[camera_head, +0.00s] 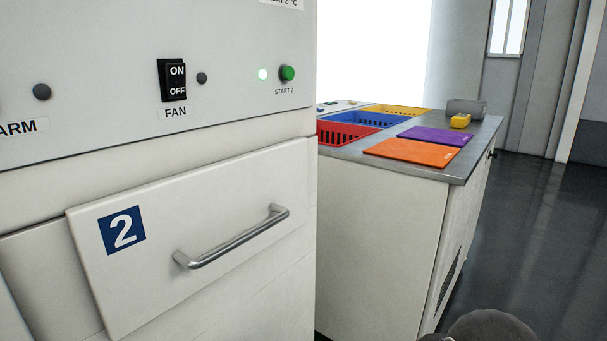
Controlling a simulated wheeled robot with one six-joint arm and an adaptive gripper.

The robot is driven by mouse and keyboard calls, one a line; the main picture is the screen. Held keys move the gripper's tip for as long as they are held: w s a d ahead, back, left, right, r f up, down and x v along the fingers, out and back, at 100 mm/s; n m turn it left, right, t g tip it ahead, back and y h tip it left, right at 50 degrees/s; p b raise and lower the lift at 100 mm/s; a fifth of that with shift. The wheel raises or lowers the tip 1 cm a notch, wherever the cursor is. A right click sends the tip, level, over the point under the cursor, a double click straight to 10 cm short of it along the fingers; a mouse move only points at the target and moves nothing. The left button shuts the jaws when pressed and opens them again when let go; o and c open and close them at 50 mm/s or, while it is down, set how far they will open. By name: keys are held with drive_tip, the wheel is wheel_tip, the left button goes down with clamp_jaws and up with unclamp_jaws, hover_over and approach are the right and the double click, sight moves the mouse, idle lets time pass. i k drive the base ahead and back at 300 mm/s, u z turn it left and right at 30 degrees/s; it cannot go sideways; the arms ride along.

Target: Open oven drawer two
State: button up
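Oven drawer two (150,285) is a white front panel at the lower left, marked with a white 2 on a blue label (122,231). Its front stands slightly proud of the white oven body (90,80) around it; I cannot tell whether it is fully shut. A silver bar handle (235,241) runs across the drawer's right half, and nothing touches it. My gripper is not in view. A dark rounded shape at the bottom right edge may be part of my arm.
A white cabinet (385,230) with a grey top stands to the right of the oven, holding red (345,132), blue (352,118) and yellow (397,109) baskets and orange (412,150) and purple (437,134) mats. Dark floor (540,240) is open at the right.

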sight(143, 252)
drive_tip(key=z, duration=1.55)
drive_tip(key=k, duration=1.25)
drive_tip(key=u, duration=1.5)
